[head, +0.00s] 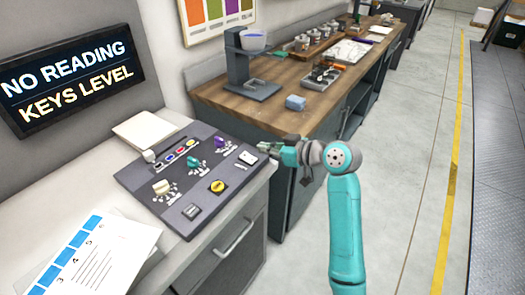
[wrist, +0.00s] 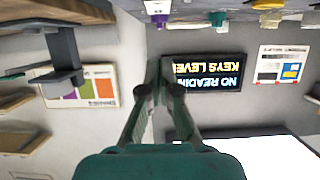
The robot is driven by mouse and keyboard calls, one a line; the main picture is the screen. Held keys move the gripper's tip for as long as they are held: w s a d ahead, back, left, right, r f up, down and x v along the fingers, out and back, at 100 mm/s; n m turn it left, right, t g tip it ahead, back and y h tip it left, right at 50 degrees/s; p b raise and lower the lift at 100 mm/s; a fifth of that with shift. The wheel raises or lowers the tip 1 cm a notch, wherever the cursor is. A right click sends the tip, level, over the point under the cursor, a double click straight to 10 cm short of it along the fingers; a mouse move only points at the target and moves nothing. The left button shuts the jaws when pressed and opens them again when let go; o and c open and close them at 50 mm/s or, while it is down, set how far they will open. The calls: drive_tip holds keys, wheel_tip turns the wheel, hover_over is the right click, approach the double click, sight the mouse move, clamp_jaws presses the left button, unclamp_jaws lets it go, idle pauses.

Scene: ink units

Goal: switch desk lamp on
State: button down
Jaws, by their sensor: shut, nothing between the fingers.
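I cannot make out a desk lamp for certain in either view. A dark control panel (head: 190,172) lies on the near counter in the head view. It carries cream, green and purple knobs, a yellow round knob (head: 217,186), small coloured buttons and a white switch-like piece (head: 247,158) near its right end. My gripper (head: 272,147) is just beyond the panel's right edge, pointing left, with its fingers together and empty. In the wrist view, which is upside down, the closed fingers (wrist: 166,64) point toward the wall. A purple knob (wrist: 158,19) and a green knob (wrist: 217,18) hang at the top.
A black sign (head: 70,75) reads "NO READING KEYS LEVEL". A wooden-topped counter (head: 225,93) holds a grey stand (head: 238,70) with a bowl, a blue block (head: 295,103) and trays. Papers (head: 90,255) lie at lower left. The floor (head: 410,160) at right is open.

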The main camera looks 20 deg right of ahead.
drive_tip(key=f+v, duration=0.1)
drive_tip(key=v, duration=0.6)
drive_tip(key=shift+s+d+f, duration=0.25)
drive_tip(key=shift+s+d, duration=0.05)
drive_tip(key=shift+s, duration=0.1)
drive_tip(key=s+a+f+m+t+h, duration=0.1)
drive_tip(key=s+a+f+m+h, duration=0.2)
drive_tip(key=s+f, duration=0.65)
drive_tip(key=s+a+f+m+t+h, duration=0.1)
drive_tip(key=s+f+m+h, duration=0.3)
drive_tip(key=s+f, duration=0.6)
drive_tip(key=s+f+m+h, duration=0.1)
drive_tip(key=s+m+h, duration=0.1)
drive_tip(key=s, duration=1.2)
drive_tip(key=s+a+r+n+t, duration=0.1)
drive_tip(key=s+r, duration=0.5)
drive_tip(key=s, duration=0.6)
drive_tip(key=shift+s+a+r+n+t+y, duration=0.15)
drive_tip(key=shift+a+r+n+t+y, duration=0.15)
drive_tip(key=shift+r+n+y, duration=0.1)
